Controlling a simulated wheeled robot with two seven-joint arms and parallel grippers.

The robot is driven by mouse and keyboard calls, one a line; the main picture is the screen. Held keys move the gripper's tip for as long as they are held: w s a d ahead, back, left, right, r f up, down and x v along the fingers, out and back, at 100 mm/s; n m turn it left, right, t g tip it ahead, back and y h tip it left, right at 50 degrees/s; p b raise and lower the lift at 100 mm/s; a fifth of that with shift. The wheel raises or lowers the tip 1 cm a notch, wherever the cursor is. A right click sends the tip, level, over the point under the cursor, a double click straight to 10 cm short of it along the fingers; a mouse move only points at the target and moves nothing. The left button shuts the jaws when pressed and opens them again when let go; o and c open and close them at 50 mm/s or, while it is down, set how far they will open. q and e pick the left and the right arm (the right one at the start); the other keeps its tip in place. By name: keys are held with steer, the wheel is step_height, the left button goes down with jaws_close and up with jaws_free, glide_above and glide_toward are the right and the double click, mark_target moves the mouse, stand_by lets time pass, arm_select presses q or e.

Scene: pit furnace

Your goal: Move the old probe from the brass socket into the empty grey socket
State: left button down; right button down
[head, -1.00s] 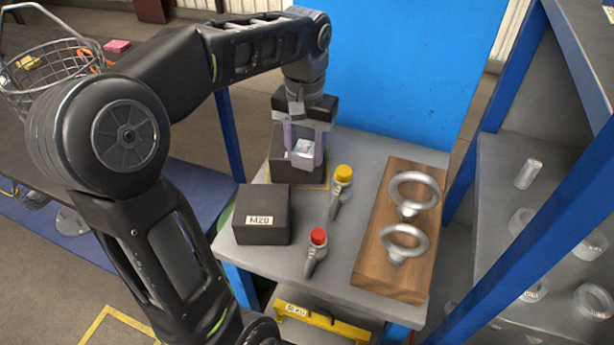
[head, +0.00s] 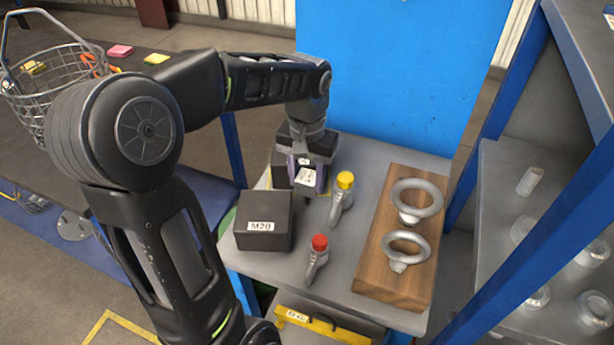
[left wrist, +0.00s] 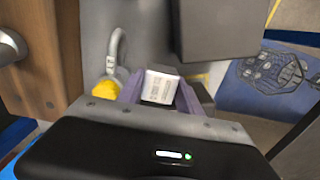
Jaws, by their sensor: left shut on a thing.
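My left gripper (head: 308,182), with purple fingers, is shut on a small white-labelled block (head: 305,174). A dark part shows below the block in the head view; whether it touches the table is unclear. In the left wrist view the block (left wrist: 158,86) sits between the fingers (left wrist: 160,92), its printed label facing the camera. A black box (head: 283,172) stands behind the gripper, partly hidden by it. I cannot make out a brass socket or an empty grey socket, nor tell whether the block belongs to the old probe. My right gripper is not in view.
A yellow-topped grey piece (head: 341,200) is close right of the gripper, a red-topped one (head: 317,258) nearer. A black M20 box (head: 264,222) stands left. A wooden block (head: 372,270) with two ring bolts is right. A blue panel (head: 395,70) rises behind; a blue-posted shelf is far right.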

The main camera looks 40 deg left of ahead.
arm_select(q)
steer(key=shift+f, duration=0.15)
steer(key=c, duration=0.8)
jaws_free()
steer(key=shift+r, duration=0.3)
step_height(320, 180, up, 9)
steer(key=shift+f, duration=0.15)
step_height(320, 180, up, 3)
steer(key=p, duration=0.2)
steer(key=shift+p, duration=0.3)
